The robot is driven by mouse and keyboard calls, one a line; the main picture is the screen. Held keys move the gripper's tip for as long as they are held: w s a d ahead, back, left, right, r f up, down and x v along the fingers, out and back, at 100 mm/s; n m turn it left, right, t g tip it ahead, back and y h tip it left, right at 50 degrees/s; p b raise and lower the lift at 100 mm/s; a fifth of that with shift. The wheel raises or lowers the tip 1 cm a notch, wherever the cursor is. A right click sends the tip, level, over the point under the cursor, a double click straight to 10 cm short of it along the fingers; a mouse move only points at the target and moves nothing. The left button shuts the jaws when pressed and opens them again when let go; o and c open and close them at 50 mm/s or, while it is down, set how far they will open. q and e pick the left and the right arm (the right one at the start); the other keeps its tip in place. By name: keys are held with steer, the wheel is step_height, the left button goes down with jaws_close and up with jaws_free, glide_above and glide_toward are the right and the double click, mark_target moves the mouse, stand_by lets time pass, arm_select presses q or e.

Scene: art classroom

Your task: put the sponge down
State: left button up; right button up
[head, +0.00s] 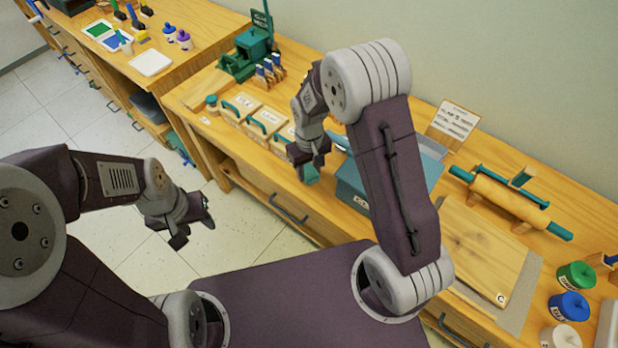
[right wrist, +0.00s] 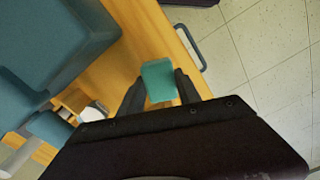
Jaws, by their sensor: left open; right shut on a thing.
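A small teal sponge (right wrist: 158,80) sits between the fingers of my right gripper (right wrist: 160,92) in the right wrist view. In the head view the sponge (head: 311,174) shows just below my right gripper (head: 308,162), over the wooden counter (head: 200,97) near its front edge. The gripper is shut on it. I cannot tell whether the sponge touches the counter. My left gripper (head: 192,226) is open and empty, out over the floor, well away from the counter.
A blue-grey bin (head: 352,187) stands right of the sponge. Labelled wooden boxes (head: 240,107) with teal handles stand to its left. A rolling pin (head: 510,199), a wooden board (head: 480,250) and paint jars (head: 569,304) are farther right.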

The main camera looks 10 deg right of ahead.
mark_target(309, 177)
step_height(309, 177, down, 4)
steer(key=shift+s+r, duration=0.15)
steer(key=shift+f+b, duration=0.2)
steer(key=shift+b, duration=0.1)
steer(key=o, duration=1.3)
steer(key=shift+r, duration=0.25)
step_height(309, 177, up, 12)
steer(key=shift+p, duration=0.6)
